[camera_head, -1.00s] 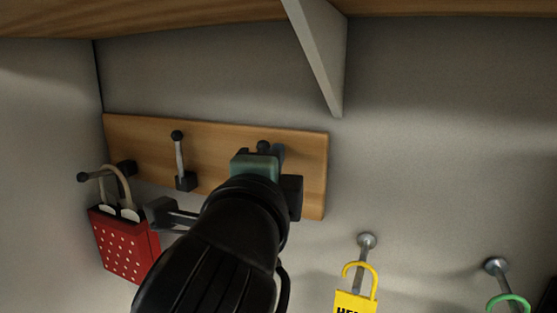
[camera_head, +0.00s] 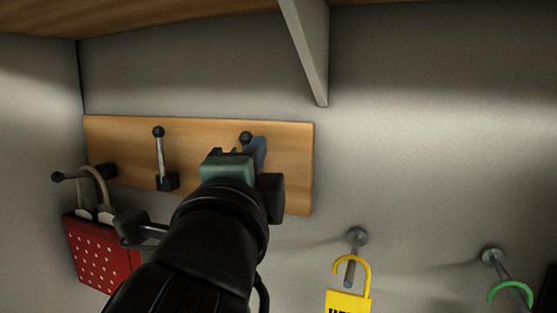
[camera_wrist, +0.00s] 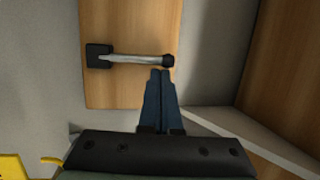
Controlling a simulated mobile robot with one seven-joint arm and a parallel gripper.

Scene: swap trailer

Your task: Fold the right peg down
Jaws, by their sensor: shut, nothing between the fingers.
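The right peg (camera_head: 246,136) stands folded up against the wooden board (camera_head: 292,150). In the head view only its black ball end shows, as my gripper hides the rest. In the wrist view the whole right peg (camera_wrist: 138,59) shows, a metal rod from a black base to a black ball. My gripper (camera_head: 258,146) is shut and empty, just to the right of the ball end. In the wrist view its blue fingertips (camera_wrist: 160,73) are at the rod near the ball; I cannot tell whether they touch it.
The middle peg (camera_head: 160,155) is up. A bracket (camera_head: 308,50) and shelf are above.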

